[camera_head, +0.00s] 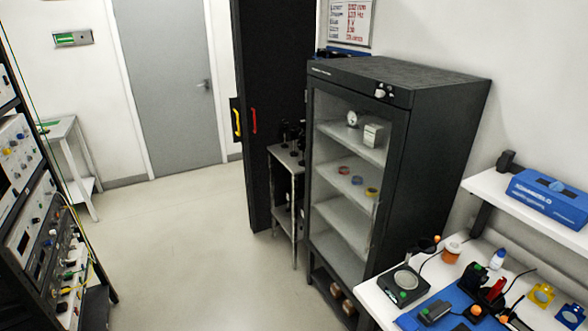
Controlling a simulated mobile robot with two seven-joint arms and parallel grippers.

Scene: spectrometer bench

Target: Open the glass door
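The glass door (342,228) is the front of a tall dark cabinet (435,150) right of the middle. It appears shut against the frame. Through the glass I see light shelves with a small round dial, a pale box and several coloured rings. A thin upright strip, perhaps a handle, shows near the door's right edge, but I cannot tell for sure. Neither of my grippers is in view.
A white bench (382,308) with small instruments stands close to the cabinet's right front. A small side table (285,158) stands left of the cabinet. An equipment rack (40,215) is at the far left. The floor (190,245) between is clear.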

